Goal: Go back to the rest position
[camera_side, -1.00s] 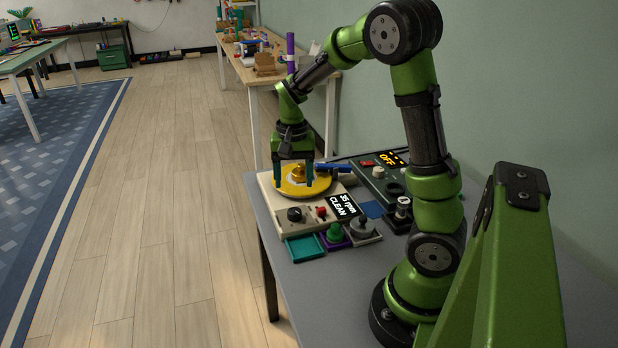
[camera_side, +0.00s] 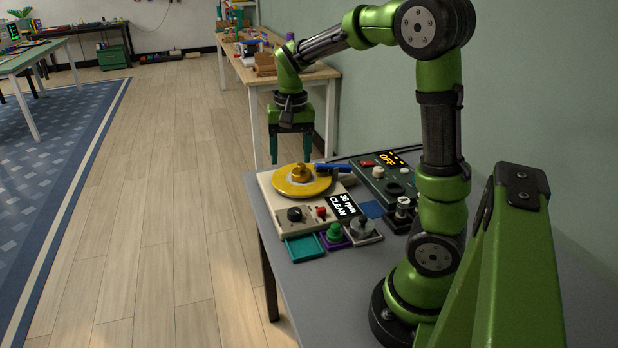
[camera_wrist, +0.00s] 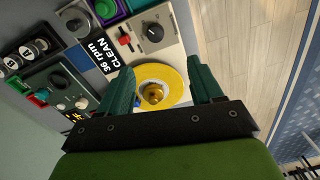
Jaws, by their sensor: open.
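My gripper (camera_side: 291,160) is open and empty. It hangs in the air above and just behind the yellow turntable disc (camera_side: 316,186), fingers pointing down. A brass-coloured piece (camera_side: 300,172) sits at the disc's centre, apart from my fingers. In the wrist view my two green fingers (camera_wrist: 165,88) are spread wide, and the yellow disc (camera_wrist: 178,78) with the brass piece (camera_wrist: 153,94) shows between and beyond them. The cream machine (camera_side: 275,203) under the disc has a display (camera_side: 342,206) reading "36 rpm CLEAN".
A dark green unit (camera_side: 377,181) with a display reading "OFF" stands right of the cream machine. A blue bar (camera_side: 333,167) lies beside the disc. Small coloured trays (camera_side: 304,248) line the front. A wall is close on the right; open floor (camera_side: 170,200) lies left of the table.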

